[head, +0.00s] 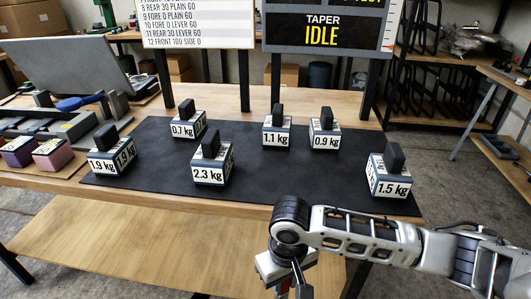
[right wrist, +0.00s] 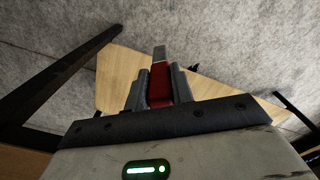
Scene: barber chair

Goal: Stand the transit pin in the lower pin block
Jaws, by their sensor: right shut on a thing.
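My right gripper (head: 289,289) is at the bottom of the head view, in front of the table's front edge. In the right wrist view its two grey fingers (right wrist: 157,88) are shut on a red piece with a grey end sticking out beyond the fingertips. This looks like the transit pin (right wrist: 159,84). In the head view only a little red shows by the gripper, and the rest is hidden or cut off. I cannot make out the lower pin block in either view. My left gripper is not in view.
A black mat (head: 255,178) on the wooden table bears several weight blocks, such as the 2.3 kg (head: 210,175) and 1.5 kg (head: 389,187) ones. A wooden lower shelf (head: 160,235) lies below. A screen (head: 322,30) reading "TAPER IDLE" stands behind. Grey floor is at right.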

